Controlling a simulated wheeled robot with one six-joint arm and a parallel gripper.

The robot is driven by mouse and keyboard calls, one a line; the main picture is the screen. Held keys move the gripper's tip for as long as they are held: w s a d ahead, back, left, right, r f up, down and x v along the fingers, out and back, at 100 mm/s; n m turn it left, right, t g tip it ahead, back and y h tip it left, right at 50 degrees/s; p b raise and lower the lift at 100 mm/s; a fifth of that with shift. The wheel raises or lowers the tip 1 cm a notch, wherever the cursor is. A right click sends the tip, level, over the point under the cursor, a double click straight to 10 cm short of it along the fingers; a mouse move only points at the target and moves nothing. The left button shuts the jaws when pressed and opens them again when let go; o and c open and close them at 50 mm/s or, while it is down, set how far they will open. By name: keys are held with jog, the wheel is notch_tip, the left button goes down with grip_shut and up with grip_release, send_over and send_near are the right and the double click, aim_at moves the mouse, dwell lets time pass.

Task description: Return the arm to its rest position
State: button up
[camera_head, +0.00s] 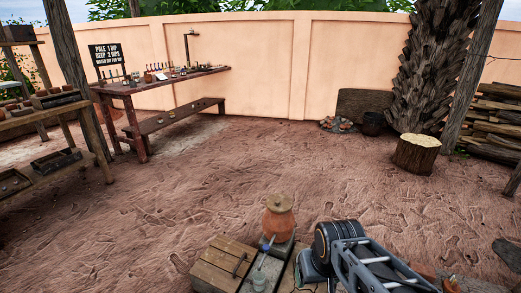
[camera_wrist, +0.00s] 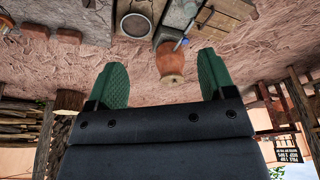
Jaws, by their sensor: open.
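My gripper (camera_wrist: 160,84) shows in the wrist view with its two green fingers wide apart and nothing between them. The wrist view is upside down, with the ground at the top. In the head view, my dark grey arm is folded at the bottom right, and the gripper's fingers are not visible there. A lidded clay jar (camera_head: 278,222) stands upright just left of my arm. The same jar (camera_wrist: 170,64) appears beyond and between the fingers in the wrist view, apart from them.
A wooden box (camera_head: 222,262) sits left of the jar, close to my arm. A long wooden table (camera_head: 165,84) stands at the back left, and shelves (camera_head: 50,120) at the left. A tree stump (camera_head: 415,155) and stacked logs (camera_head: 493,120) are at the right. The middle ground is clear.

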jog(key=w+r+p+v, duration=0.1)
jog(key=w+p+v, duration=0.2)
jog(key=p+v, duration=1)
jog(key=w+p+v, duration=0.4)
jog(key=p+v, duration=0.9)
jog(key=v, duration=0.3)
jog(key=shift+r+t+p, duration=0.3)
jog(key=shift+r+t, duration=0.1)
jog(key=shift+s+a, duration=0.1)
